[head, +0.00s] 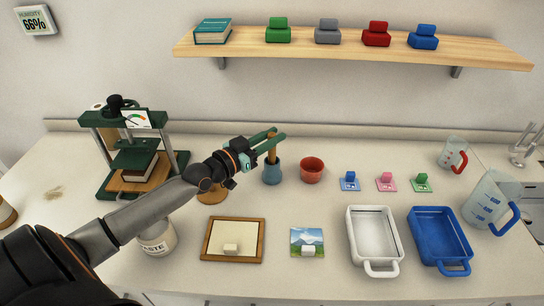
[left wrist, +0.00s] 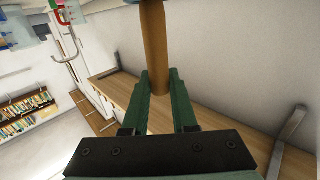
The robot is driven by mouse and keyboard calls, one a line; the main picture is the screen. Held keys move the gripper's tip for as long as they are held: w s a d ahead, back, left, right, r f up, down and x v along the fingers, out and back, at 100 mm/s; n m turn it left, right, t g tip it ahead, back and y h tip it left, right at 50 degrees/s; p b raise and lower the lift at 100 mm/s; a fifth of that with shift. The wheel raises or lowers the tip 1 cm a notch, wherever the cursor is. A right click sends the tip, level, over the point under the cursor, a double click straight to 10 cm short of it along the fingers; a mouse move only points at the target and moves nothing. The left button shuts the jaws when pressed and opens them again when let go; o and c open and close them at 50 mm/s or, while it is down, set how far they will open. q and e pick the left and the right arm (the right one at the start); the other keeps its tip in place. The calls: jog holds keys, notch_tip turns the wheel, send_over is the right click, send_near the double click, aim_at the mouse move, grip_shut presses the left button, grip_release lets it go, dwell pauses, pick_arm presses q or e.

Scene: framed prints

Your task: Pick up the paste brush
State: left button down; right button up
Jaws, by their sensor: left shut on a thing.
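The paste brush shows as a brown wooden handle (head: 271,152) that rises from a blue cup (head: 272,174) on the counter; its lower end is hidden in the cup. My left gripper (head: 275,138) reaches over from the left and is shut on the upper part of the handle. In the left wrist view, the handle (left wrist: 153,45) comes down between the green fingers of my left gripper (left wrist: 160,88). My right gripper is not in view.
A red bowl (head: 312,170) stands close to the right of the cup. A green press (head: 138,150) and a paste jar (head: 157,238) are at the left. A framed board (head: 209,240), a landscape print (head: 301,235), a white tray (head: 389,228) and a blue tray (head: 423,220) lie in front. A wooden shelf (head: 250,50) hangs above.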

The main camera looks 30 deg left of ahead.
pick_arm(q)
jog(key=shift+r, duration=0.1)
notch_tip(320, 180, up, 10)
jog(key=shift+f+p, duration=0.1)
jog(key=shift+p, duration=0.8)
